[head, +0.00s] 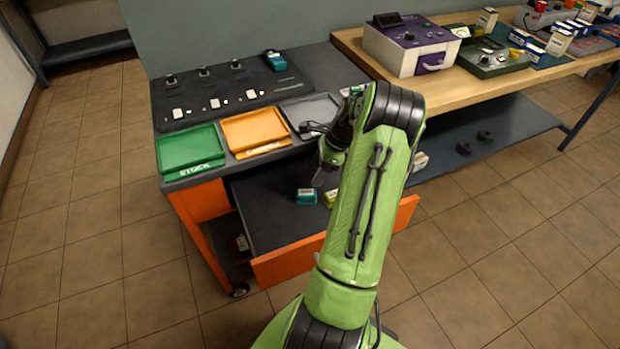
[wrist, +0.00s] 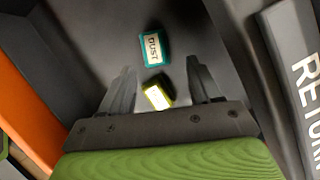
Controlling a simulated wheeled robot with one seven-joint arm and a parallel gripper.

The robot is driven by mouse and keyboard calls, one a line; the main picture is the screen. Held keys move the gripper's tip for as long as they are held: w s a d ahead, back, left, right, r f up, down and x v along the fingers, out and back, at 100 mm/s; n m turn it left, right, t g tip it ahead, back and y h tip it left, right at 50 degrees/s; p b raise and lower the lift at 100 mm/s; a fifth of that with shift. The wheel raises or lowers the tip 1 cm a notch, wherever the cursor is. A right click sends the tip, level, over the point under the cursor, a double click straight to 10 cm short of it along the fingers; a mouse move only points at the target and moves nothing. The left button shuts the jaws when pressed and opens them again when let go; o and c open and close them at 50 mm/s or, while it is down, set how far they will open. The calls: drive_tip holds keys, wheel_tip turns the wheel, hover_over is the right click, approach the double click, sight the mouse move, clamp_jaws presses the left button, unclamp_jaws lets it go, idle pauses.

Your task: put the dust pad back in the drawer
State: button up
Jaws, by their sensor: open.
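The dust pad (head: 306,195) is a small teal block with a white label. It lies in the open drawer (head: 268,222), on the dark floor. In the wrist view the dust pad (wrist: 153,48) reads "DUST" and sits just beyond my fingertips. A yellow block (head: 331,197) with a pale label lies close beside it and also shows in the wrist view (wrist: 157,97), between my fingers as seen from above. My gripper (wrist: 160,68) is open and empty above the drawer. In the head view my gripper (head: 324,170) is partly hidden by my arm.
The orange drawer front (head: 290,262) stands pulled out. Above are a green STOCK tray (head: 190,150), an orange tray (head: 256,130) and a grey tray (head: 311,110), whose "RETURN" lettering (wrist: 306,90) shows close on the right. Another teal item (head: 275,61) sits at the bench's back.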

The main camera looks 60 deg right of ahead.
drive_tip(key=w+a+r+n+g+h, duration=0.1)
drive_tip(key=w+a+r+n, duration=0.1)
drive_tip(key=a+r+n, duration=0.65)
drive_tip(key=w+a+r+n+h, duration=0.25)
drive_tip(key=a+r+n, duration=0.25)
drive_tip(key=a+r, duration=0.6)
drive_tip(key=s+a+r+n+t, duration=0.3)
drive_tip(key=s+a+n, duration=1.1)
drive_tip(key=a, duration=0.3)
drive_tip(key=shift+s+a+r+n+y+p, duration=0.2)
drive_tip(key=shift+a+n+y+p, duration=0.1)
drive_tip(key=shift+n+y+p, duration=0.2)
